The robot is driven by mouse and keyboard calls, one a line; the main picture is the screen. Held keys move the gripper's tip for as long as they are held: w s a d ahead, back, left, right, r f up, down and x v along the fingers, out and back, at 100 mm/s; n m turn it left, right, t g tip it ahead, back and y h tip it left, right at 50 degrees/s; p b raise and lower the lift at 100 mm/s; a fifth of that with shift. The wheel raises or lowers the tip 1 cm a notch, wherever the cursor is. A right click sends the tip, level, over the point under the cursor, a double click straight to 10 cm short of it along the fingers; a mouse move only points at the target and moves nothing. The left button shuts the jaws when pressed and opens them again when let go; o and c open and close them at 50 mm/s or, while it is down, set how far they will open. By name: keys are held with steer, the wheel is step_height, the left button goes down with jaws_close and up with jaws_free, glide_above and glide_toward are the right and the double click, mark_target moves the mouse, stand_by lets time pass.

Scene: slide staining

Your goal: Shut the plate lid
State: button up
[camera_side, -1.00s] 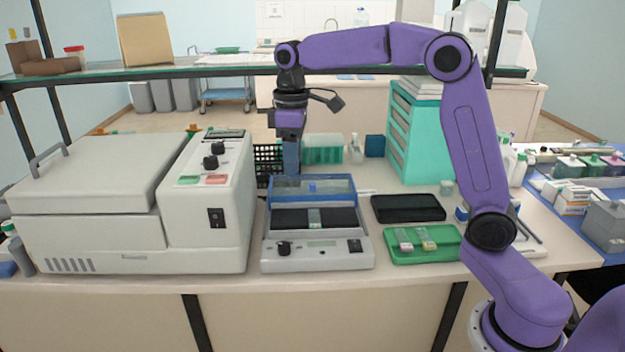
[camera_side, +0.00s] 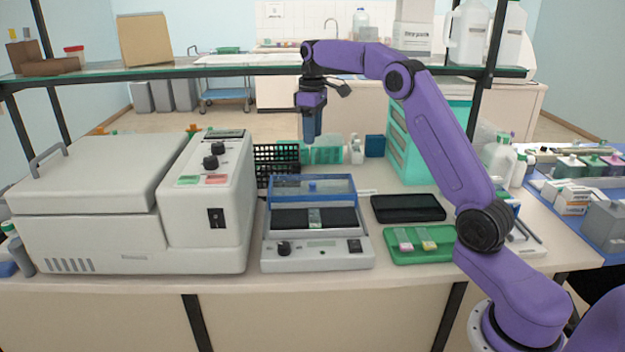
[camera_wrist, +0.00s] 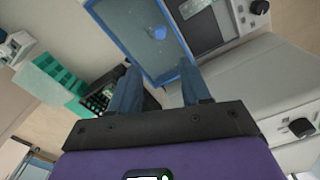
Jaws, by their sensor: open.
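The hot plate (camera_side: 315,262) is a grey box with a dark heating surface and a knob on its front. A slide (camera_side: 315,218) lies on the dark surface. Its blue-framed clear lid (camera_side: 290,186) stands raised at the back, with a blue knob on it. The lid also shows in the wrist view (camera_wrist: 135,32), its knob facing my camera. My gripper (camera_side: 312,140) is above and behind the raised lid, pointing down and apart from it. In the wrist view its two blue fingers (camera_wrist: 155,88) are spread with nothing between them.
A large white machine (camera_side: 110,200) stands left of the plate. A black rack (camera_side: 277,165) is behind it. A black tray (camera_side: 408,208) and a green tray (camera_side: 405,248) with slides lie to the right. A shelf (camera_side: 250,70) crosses behind my arm.

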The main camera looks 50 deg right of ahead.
mark_target(312, 183)
step_height(312, 183, down, 14)
steer(key=shift+f, duration=0.25)
steer(key=shift+c, duration=0.3)
jaws_close()
